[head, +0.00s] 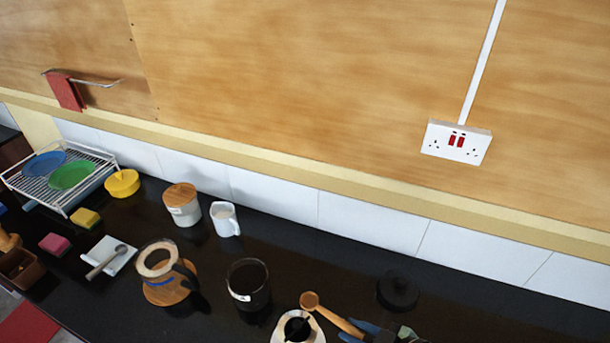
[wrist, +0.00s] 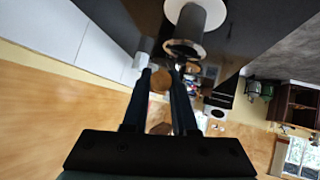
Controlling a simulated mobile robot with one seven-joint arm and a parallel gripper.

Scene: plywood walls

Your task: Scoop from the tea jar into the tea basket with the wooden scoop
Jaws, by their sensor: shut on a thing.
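The wooden scoop (head: 311,301) is held in my gripper (head: 366,328), its round head pointing left and its handle running back to the fingers. In the wrist view the scoop's brown round head (wrist: 160,81) shows between the fingertips of my gripper (wrist: 162,74). I cannot tell whether tea is in the scoop. A dark cylinder on a white round base, apparently the tea basket (head: 298,328), stands just below and left of the scoop head; it also shows in the wrist view (wrist: 196,28). A glass jar with dark contents, apparently the tea jar (head: 248,284), stands left of the scoop.
A black lid (head: 397,292) lies right of the scoop. A wood-collared vessel (head: 166,272), a white mug (head: 225,219) and a wood-lidded canister (head: 182,204) stand leftward. A spoon lies on a white dish (head: 110,255). The counter right of the lid is clear.

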